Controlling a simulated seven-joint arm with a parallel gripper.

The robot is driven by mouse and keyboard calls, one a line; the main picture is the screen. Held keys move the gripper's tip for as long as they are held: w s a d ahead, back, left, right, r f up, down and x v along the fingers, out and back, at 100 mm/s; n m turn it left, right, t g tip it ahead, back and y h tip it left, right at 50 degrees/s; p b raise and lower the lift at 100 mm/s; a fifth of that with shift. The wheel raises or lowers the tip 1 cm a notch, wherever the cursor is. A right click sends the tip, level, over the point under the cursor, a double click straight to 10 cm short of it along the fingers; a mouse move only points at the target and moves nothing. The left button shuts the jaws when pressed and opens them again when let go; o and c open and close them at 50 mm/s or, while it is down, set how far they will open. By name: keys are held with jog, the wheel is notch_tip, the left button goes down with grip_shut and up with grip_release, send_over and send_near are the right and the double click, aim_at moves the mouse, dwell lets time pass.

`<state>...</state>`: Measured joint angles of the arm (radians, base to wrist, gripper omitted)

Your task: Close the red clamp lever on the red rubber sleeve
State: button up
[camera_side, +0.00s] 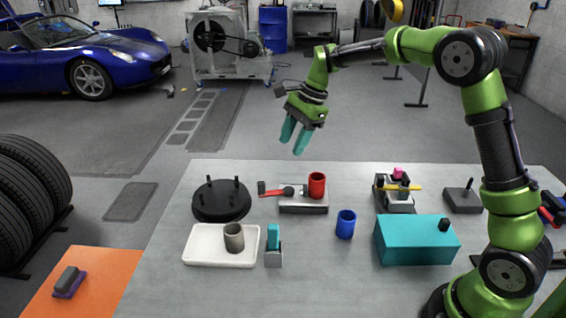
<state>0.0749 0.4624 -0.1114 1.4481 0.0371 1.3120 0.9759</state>
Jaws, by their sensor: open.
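The red rubber sleeve (317,186) stands upright on the right part of a grey clamp base (303,207) in the middle of the table's far side. The red clamp lever (274,191) lies roughly flat, reaching left from the base, with a dark pivot beside the sleeve. My gripper (293,143) is open and empty, with teal fingers pointing down. It hangs in the air above and beyond the clamp, touching nothing.
A black disc with pegs (221,203) is close left of the lever. In front are a white tray (194,254) with a grey cup (234,238), a teal-and-grey block (273,246), a blue cup (346,224) and a teal box (415,242). A fixture with a yellow bar (399,187) stands right.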

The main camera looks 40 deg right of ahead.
aim_at(261, 183)
jog(key=w+a+f+m, duration=0.1)
jog(key=w+a+f, duration=0.1)
jog(key=f, duration=0.2)
jog(key=w+a+f+m, duration=0.2)
jog(key=f, duration=0.3)
jog(key=w+a+f+m, duration=0.2)
jog(key=f, duration=0.2)
jog(key=shift+f+y, duration=0.35)
jog(key=shift+y, duration=0.05)
grip_shut()
